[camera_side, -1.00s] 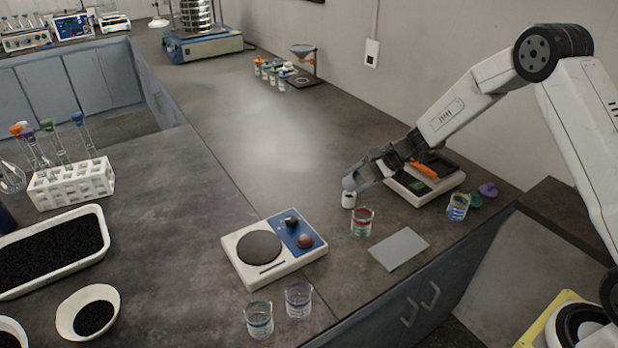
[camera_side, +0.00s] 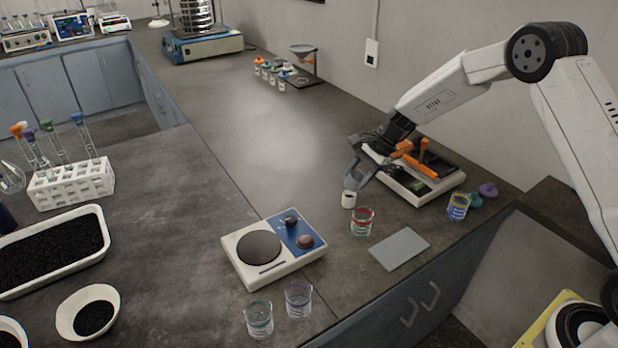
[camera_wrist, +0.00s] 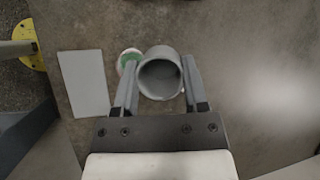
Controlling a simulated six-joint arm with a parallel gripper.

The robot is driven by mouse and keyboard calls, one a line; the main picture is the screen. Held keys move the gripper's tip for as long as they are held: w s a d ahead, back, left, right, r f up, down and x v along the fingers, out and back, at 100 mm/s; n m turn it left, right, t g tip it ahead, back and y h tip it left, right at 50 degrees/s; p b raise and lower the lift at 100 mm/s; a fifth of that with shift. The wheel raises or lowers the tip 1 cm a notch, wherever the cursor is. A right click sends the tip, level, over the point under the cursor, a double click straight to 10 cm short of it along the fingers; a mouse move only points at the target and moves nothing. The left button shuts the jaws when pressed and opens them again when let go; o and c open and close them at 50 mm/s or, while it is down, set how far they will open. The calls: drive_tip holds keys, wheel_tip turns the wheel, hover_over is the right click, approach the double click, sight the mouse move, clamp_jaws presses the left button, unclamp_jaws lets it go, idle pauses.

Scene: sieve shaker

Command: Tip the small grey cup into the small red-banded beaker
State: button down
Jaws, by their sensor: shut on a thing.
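The small grey cup (camera_wrist: 160,78) sits between the two fingers of my gripper (camera_wrist: 157,92) in the wrist view. My gripper is shut on it, and its round mouth faces the wrist camera. The small red-banded beaker (camera_side: 362,222) stands upright on the bench, in front of and a little right of the jar. In the wrist view a round rim with green inside, apparently this beaker (camera_wrist: 128,61), shows left of the cup, partly covered.
A grey card (camera_side: 399,249) lies right of the beaker. A blue-banded beaker (camera_side: 458,207) stands farther right. A blue and white plate device (camera_side: 275,250) is at left; two beakers (camera_side: 298,299) stand in front.

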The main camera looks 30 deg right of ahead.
drive_tip(key=shift+g, duration=0.3)
drive_tip(key=shift+r+m+g+h, duration=0.3)
drive_tip(key=shift+r+g+h, duration=0.25)
drive_tip(key=shift+g+h, duration=0.45)
drive_tip(key=shift+a, duration=0.1)
